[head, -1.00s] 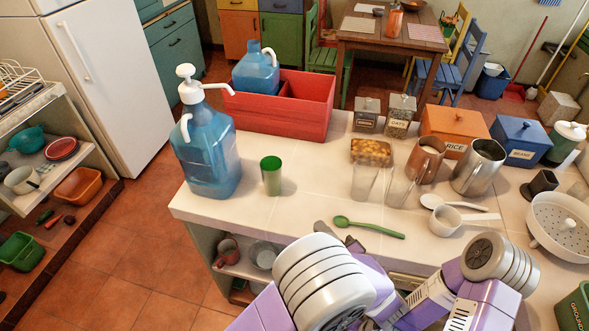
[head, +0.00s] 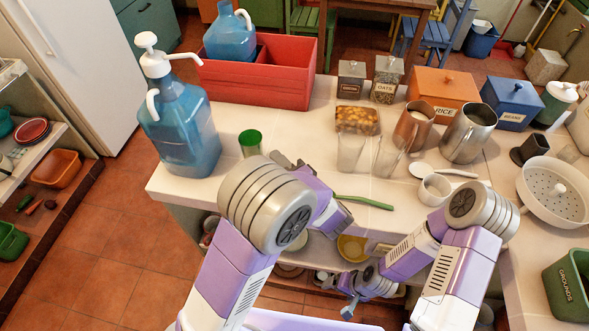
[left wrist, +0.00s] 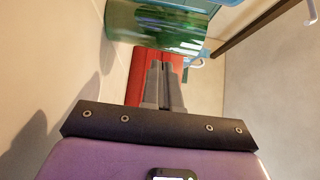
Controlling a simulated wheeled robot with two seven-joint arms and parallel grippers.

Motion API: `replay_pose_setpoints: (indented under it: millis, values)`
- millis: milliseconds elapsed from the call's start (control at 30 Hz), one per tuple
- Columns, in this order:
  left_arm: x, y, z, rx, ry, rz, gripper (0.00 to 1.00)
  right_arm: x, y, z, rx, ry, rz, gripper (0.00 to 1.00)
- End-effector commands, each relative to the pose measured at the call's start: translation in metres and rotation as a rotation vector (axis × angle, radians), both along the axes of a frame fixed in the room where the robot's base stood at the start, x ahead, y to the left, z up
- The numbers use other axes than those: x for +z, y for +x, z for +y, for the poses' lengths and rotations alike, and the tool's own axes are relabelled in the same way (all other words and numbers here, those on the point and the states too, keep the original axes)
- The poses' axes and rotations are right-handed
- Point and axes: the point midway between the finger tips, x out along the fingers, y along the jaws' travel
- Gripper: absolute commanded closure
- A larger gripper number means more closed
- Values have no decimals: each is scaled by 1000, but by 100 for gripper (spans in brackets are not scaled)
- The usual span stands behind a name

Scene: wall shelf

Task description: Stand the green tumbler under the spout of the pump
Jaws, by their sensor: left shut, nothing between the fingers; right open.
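The green tumbler (head: 250,144) stands upright on the counter, right of the blue pump bottle (head: 183,130). The bottle's white spout (head: 186,55) points right, and its tip is left of the tumbler. My left gripper (head: 279,160) is shut and empty, just right of the tumbler, partly hidden by my own arm. In the left wrist view its closed fingers (left wrist: 164,68) point toward the tumbler (left wrist: 170,28), which lies sideways across the top of that picture; contact cannot be told. My right gripper (head: 349,296) is open, low in front of the counter.
A red box (head: 290,88) with a second blue bottle (head: 228,36) stands behind. Clear glasses (head: 350,153), metal pitchers (head: 468,133), and a green spoon (head: 365,201) are to the right. Bare counter lies between the bottle and tumbler.

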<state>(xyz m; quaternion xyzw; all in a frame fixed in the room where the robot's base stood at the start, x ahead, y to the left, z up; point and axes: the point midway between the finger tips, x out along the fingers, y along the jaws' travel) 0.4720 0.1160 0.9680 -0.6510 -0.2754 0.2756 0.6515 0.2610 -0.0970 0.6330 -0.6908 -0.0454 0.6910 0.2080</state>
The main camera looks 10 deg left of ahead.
Motion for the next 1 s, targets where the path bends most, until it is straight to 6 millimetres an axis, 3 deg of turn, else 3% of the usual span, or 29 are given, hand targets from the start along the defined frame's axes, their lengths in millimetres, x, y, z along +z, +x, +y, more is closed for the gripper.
replay_pose_setpoints:
  millis: [200,633,1000]
  values:
    - [0,0,18,-1,-1,0,100,-2,0,0,0,0,0,13]
    - [0,-1,25,2,-1,-1,100,-4,0,0,0,0,0,13]
    - [-2,-2,89,3,-2,-1,100,-25,0,0,0,0,0,13]
